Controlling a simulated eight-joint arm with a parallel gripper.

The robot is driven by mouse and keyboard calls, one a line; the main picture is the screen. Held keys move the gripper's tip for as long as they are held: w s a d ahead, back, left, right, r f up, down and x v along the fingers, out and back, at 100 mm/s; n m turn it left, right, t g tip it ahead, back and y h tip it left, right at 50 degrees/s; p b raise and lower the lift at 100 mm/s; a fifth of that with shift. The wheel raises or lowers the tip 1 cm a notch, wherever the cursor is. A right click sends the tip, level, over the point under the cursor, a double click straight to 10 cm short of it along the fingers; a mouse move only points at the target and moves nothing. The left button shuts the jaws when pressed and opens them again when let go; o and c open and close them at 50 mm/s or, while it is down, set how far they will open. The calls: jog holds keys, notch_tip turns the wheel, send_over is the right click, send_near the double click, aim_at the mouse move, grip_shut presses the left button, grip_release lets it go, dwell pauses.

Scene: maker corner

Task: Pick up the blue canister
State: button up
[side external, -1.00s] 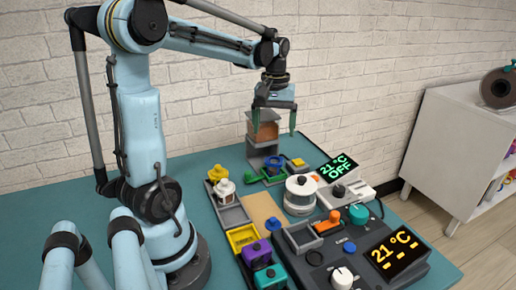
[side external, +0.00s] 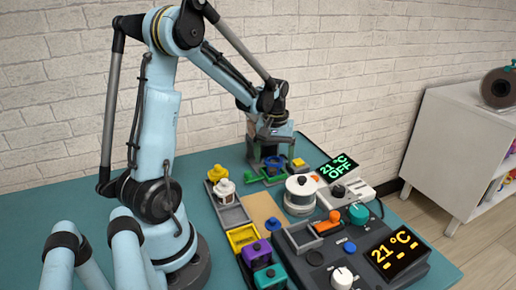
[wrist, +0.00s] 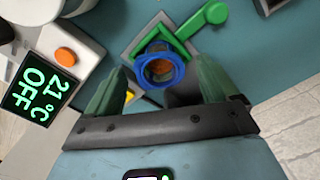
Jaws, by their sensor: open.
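The blue canister (wrist: 148,84) shows in the wrist view as a round blue top with an orange-brown centre, seen from above. A green lever clamp (wrist: 205,17) lies across its far side on a grey base. In the side view the canister (side external: 273,163) is a small blue shape, partly hidden by my gripper. My gripper (wrist: 158,84) is open, with one green finger on each side of the canister in the wrist view. In the side view my gripper is low, right over the canister. I cannot tell whether the fingers touch it.
A white round jar (side external: 300,196) and a panel reading 21 °C OFF (side external: 338,165) stand close on the right. A yellow canister (side external: 217,173) and a white one (side external: 225,189) sit in a grey tray to the left. The table's left side (side external: 60,200) is clear.

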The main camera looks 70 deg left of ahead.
jog(key=shift+f, duration=1)
jog(key=c, duration=1.2)
jog(key=shift+c, duration=0.2)
jog(key=shift+r, duration=0.15)
